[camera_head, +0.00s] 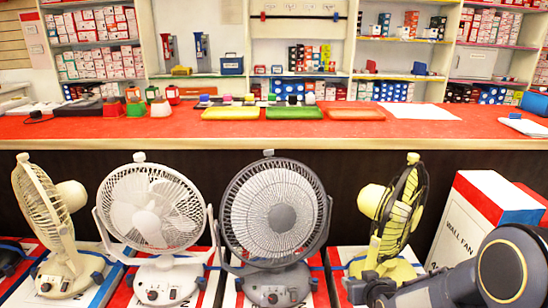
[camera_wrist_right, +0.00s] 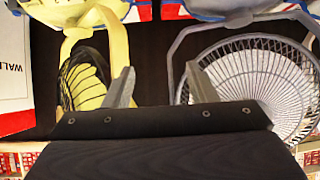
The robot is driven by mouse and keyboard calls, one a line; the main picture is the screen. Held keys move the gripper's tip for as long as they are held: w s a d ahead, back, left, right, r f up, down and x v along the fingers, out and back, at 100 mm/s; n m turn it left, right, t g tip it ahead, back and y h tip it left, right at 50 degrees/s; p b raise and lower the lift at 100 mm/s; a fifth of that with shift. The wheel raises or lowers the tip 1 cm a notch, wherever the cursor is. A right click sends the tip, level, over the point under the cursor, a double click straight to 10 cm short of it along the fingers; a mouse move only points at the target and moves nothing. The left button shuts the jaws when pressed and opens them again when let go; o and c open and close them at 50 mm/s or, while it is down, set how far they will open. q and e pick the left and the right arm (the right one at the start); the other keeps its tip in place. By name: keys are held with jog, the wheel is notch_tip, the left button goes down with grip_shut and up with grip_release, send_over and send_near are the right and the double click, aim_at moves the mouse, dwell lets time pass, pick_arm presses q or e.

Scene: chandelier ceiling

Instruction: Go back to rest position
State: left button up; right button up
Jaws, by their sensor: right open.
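My right arm comes in at the lower right of the head view, in front of the fans. My right gripper (camera_head: 362,288) is low there, by the base of the yellow fan (camera_head: 397,212). In the right wrist view my right gripper (camera_wrist_right: 160,86) has its two fingers spread with nothing between them. That view, upside down, shows the yellow fan (camera_wrist_right: 84,80) on its left and the grey fan (camera_wrist_right: 255,80) on its right. My left gripper cannot be made out in the head view.
A row of fans, including a cream one (camera_head: 45,205), a white one (camera_head: 152,210) and a grey one (camera_head: 275,215), stands on boxes before the red counter (camera_head: 420,128). A wall fan box (camera_head: 485,212) is at right. Stocked shelves (camera_head: 300,60) stand behind.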

jog(key=s+d+r+m+g+y, duration=0.1)
jog(key=s+r, duration=0.3)
jog(key=s, duration=0.3)
jog(key=s+r+m+g+y, duration=0.1)
jog(key=s+r+m+g, duration=0.1)
jog(key=s+r, duration=0.4)
jog(key=s+a+r+g, duration=0.1)
jog(key=s+a+g, duration=0.15)
jog(key=s, duration=1.55)
notch_tip(320, 180, up, 30)
jog(key=p, duration=3)
jog(key=shift+a+n+y, duration=0.2)
jog(key=shift+n+y, duration=0.1)
jog(key=shift+y, duration=0.1)
